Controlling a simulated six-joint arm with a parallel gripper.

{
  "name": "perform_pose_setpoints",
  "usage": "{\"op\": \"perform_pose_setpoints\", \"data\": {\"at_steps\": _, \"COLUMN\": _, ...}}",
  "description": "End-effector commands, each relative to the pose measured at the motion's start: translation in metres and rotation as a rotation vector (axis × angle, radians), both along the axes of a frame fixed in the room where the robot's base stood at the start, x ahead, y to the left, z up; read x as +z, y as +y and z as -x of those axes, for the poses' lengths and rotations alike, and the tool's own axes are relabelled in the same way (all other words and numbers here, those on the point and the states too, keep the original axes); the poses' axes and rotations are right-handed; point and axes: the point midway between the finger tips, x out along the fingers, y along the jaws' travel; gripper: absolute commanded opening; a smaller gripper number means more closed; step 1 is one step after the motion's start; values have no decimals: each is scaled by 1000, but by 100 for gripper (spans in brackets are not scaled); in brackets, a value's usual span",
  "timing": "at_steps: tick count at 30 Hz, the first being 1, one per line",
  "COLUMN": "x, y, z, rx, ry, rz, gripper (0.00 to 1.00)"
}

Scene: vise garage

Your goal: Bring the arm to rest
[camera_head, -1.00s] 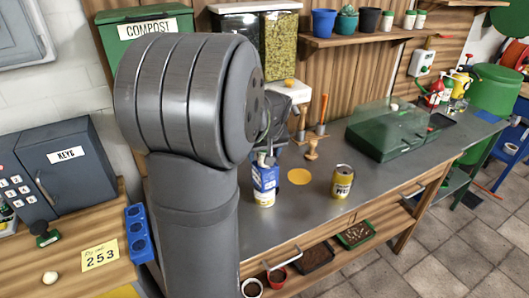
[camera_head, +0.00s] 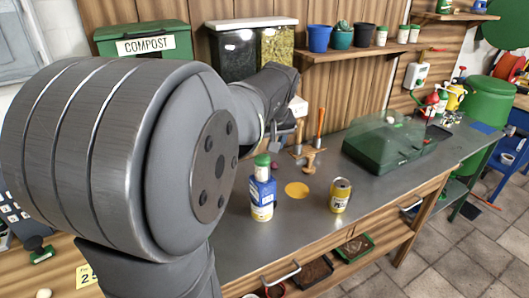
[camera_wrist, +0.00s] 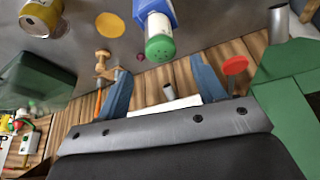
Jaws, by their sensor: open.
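My gripper (camera_wrist: 162,82) shows in the wrist view with its two blue-grey fingers wide apart and nothing between them. In the head view my arm fills the left side and reaches back over the workbench (camera_head: 300,222); the gripper end is small and partly hidden there behind the forearm.
A yellow can (camera_head: 340,195) stands right of a flat yellow disc (camera_head: 297,190). Wooden-handled tools (camera_head: 309,158) stand near the back wall. A green box with a clear lid (camera_head: 390,145) sits further right. A shelf with pots (camera_head: 345,52) overhangs the bench. The bench front is clear.

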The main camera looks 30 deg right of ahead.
Motion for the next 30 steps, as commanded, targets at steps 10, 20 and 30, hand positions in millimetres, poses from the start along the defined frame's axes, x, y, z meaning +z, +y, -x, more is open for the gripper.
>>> {"op": "perform_pose_setpoints", "data": {"at_steps": 10, "x": 5, "y": 0, "z": 2, "rx": 0, "ry": 0, "rz": 0, "gripper": 63}}
{"op": "perform_pose_setpoints", "data": {"at_steps": 20, "x": -18, "y": -1, "z": -7, "rx": 1, "ry": 3, "rz": -3, "gripper": 63}}
{"op": "perform_pose_setpoints", "data": {"at_steps": 30, "x": -81, "y": -6, "z": -32, "rx": 2, "ry": 3, "rz": -3, "gripper": 63}}
